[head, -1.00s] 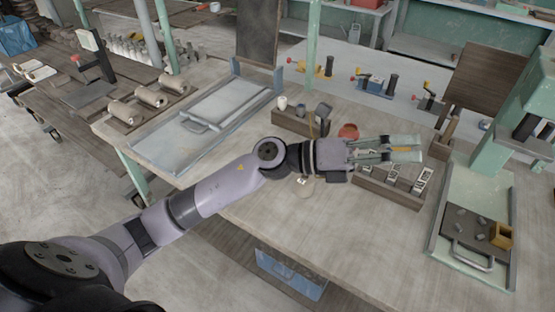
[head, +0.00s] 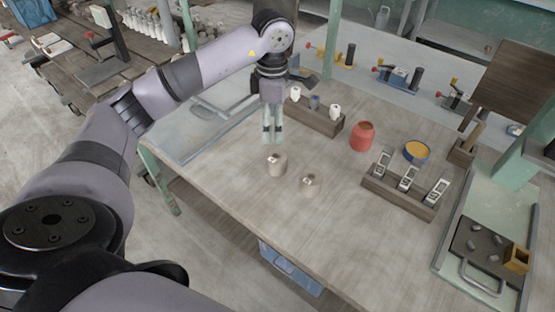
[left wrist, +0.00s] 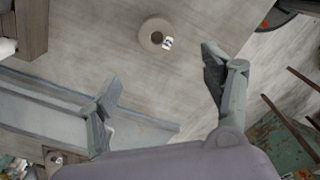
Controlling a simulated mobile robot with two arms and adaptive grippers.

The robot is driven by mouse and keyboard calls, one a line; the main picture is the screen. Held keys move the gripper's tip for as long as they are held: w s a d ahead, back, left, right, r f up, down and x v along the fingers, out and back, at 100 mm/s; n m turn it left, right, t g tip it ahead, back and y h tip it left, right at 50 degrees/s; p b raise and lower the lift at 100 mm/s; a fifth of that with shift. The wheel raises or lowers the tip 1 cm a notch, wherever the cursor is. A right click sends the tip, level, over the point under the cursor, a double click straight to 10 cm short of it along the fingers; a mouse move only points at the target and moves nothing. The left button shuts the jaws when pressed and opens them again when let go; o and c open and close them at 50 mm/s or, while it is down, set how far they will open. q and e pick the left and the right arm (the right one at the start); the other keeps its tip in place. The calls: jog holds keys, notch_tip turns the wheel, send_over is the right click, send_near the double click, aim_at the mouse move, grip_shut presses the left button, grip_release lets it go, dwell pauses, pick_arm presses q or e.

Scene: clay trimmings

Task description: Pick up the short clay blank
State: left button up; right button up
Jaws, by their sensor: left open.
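Two round clay blanks stand upright on the table in the head view. The left blank (head: 277,165) looks a little bigger, and the right blank (head: 311,185) looks smaller and shorter. Each has a pale tag. My left gripper (head: 272,136) points down, open and empty, just behind and above the left blank, not touching it. In the left wrist view one tagged blank (left wrist: 151,37) shows beyond the spread fingertips of my gripper (left wrist: 160,70); I cannot tell which blank it is. My right gripper is not in view.
A wooden holder with cups (head: 318,117) stands behind the blanks. A red pot (head: 362,136), a yellow-topped bowl (head: 416,151) and a wooden rack with metal frames (head: 398,195) stand to the right. A green press tray (head: 454,262) is at far right. The table front is clear.

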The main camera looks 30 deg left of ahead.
pick_arm(q)
jog(key=p, duration=0.2)
send_over(276, 158)
jog(key=s, duration=0.1)
notch_tip(276, 158, down, 8)
jog(key=shift+s+d+f, duration=0.1)
jog(key=shift+f, duration=0.1)
jog(key=f, duration=0.1)
jog(key=f+p, duration=0.1)
jog(key=f, duration=0.1)
jog(key=f+p, duration=0.1)
jog(key=shift+w+d+f, duration=0.2)
jog(key=shift+w+f, duration=0.1)
jog(key=shift+f, duration=0.4)
jog(key=shift+c, duration=0.5)
jog(key=shift+r, duration=0.1)
jog(key=c, duration=1.3)
